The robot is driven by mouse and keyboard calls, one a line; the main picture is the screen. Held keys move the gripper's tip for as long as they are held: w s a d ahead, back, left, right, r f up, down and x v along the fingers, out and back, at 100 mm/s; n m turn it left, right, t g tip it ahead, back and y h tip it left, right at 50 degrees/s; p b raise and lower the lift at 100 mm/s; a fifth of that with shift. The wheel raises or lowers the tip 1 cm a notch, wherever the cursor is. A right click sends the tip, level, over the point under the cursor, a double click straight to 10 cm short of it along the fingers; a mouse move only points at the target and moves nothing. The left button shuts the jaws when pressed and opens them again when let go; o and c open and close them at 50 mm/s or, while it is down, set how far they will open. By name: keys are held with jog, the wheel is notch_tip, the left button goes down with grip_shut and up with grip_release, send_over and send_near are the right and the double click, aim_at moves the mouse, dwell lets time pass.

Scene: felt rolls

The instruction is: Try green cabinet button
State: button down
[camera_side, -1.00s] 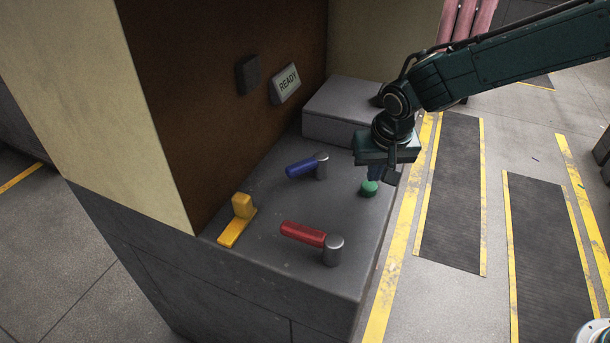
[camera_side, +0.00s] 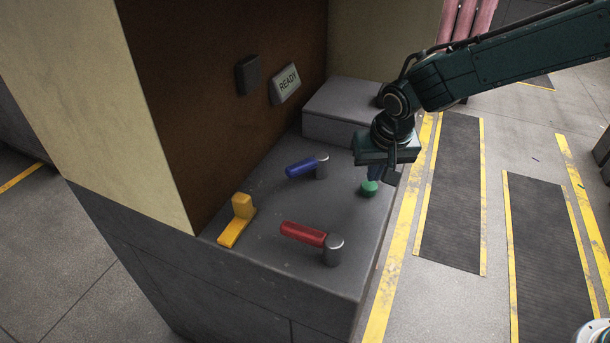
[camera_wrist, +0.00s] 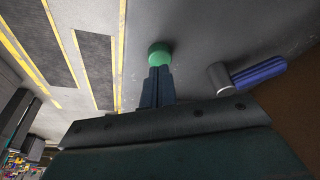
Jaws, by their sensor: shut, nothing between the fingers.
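The green button (camera_side: 369,188) is a small round knob on the cabinet's grey top, near its right edge in the side view. It also shows in the wrist view (camera_wrist: 160,52), at the tips of my fingers. My gripper (camera_side: 374,174) points down at it from above, with its fingers shut and nothing between them. The fingertips (camera_wrist: 158,72) appear at or very close to the button; I cannot tell if they touch it. The cabinet top (camera_side: 270,240) also carries a READY sign (camera_side: 286,84) on its brown back panel.
A yellow switch (camera_side: 239,219) is at the far left. A raised grey block (camera_side: 335,112) is behind my gripper. A dark box (camera_side: 247,75) sits on the panel.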

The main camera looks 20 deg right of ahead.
aim_at(371, 188)
jog(key=shift+f, duration=1.6)
jog(key=shift+r, duration=3.05)
jog(key=shift+r, duration=0.15)
jog(key=v, duration=1.3)
jog(key=shift+s+r, duration=0.15)
jog(key=shift+r, duration=0.15)
jog(key=shift+s+d, duration=0.1)
